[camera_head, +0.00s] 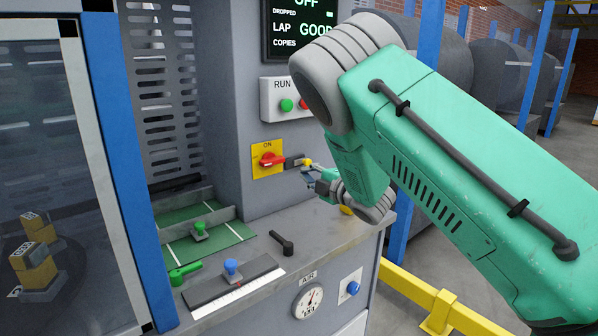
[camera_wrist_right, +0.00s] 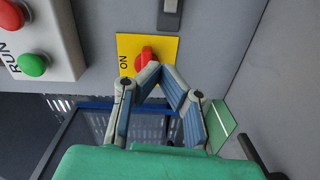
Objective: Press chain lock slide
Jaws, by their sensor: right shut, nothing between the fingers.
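My right gripper (camera_head: 311,173) is shut and empty, in front of the grey machine column, just right of the yellow ON plate. In the wrist view its fingertips (camera_wrist_right: 160,70) meet at the lower edge of the red rotary switch (camera_wrist_right: 146,58); I cannot tell whether they touch it. The yellow plate with this switch (camera_head: 270,159) is on the column. A dark grey fitting (camera_head: 294,161) sits right of the plate, partly hidden by the gripper; it also shows in the wrist view (camera_wrist_right: 171,14). I cannot tell whether it is the chain lock slide. My left gripper is not in view.
A RUN box (camera_head: 287,100) with green and red buttons is above the plate. Below, the worktop (camera_head: 255,241) holds a black-handled lever (camera_head: 282,243), a blue knob (camera_head: 231,268) and a green handle (camera_head: 184,273). A yellow rail (camera_head: 440,307) runs at lower right.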

